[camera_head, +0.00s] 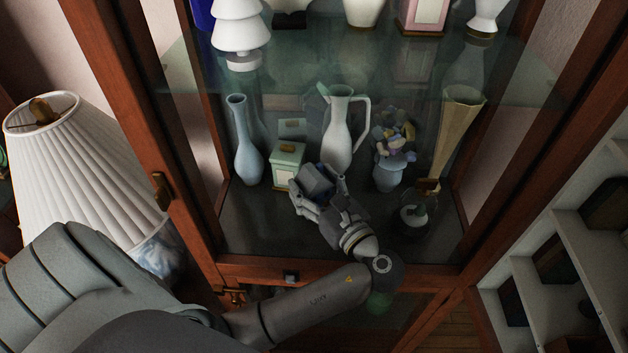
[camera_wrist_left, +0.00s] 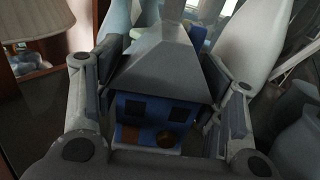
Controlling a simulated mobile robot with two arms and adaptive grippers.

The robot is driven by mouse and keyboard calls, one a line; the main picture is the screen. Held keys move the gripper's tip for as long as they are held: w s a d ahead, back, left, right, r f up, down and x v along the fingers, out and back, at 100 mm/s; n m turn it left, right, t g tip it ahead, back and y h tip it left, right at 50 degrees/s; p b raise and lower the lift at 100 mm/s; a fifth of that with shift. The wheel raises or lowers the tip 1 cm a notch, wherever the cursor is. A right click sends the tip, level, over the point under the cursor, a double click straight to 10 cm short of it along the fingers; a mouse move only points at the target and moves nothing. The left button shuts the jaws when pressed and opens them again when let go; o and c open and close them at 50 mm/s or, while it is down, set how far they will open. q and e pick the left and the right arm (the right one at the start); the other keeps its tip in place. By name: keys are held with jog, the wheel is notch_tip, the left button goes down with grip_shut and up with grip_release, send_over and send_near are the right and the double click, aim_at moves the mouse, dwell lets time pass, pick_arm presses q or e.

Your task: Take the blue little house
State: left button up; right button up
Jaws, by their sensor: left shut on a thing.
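The blue little house (camera_wrist_left: 150,110) has a grey pitched roof, blue walls and dark windows. It fills the middle of the left wrist view, between the two fingers of my left gripper (camera_wrist_left: 160,120). In the head view the house (camera_head: 318,183) shows as a small blue and grey shape in my left gripper (camera_head: 318,190), inside the cabinet at the lower shelf. The gripper is shut on the house. I cannot tell whether the house is touching the shelf. My right gripper is not in view.
Close around the gripper stand a light blue vase (camera_head: 246,150), a pale green box (camera_head: 287,166), a white pitcher (camera_head: 339,135), a blue pot with flowers (camera_head: 389,173) and a tall tan vase (camera_head: 452,130). A glass shelf (camera_head: 300,80) lies above. A lamp (camera_head: 85,165) stands left of the cabinet.

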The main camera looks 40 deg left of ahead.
pick_arm(q)
jog(key=s+d+r+p, duration=0.9)
jog(key=d+p, duration=0.1)
jog(key=p, duration=0.1)
jog(key=shift+d+r+p, duration=0.2)
jog(key=shift+r+p, duration=0.15)
jog(key=shift+p, duration=0.05)
jog(key=shift+s, duration=0.1)
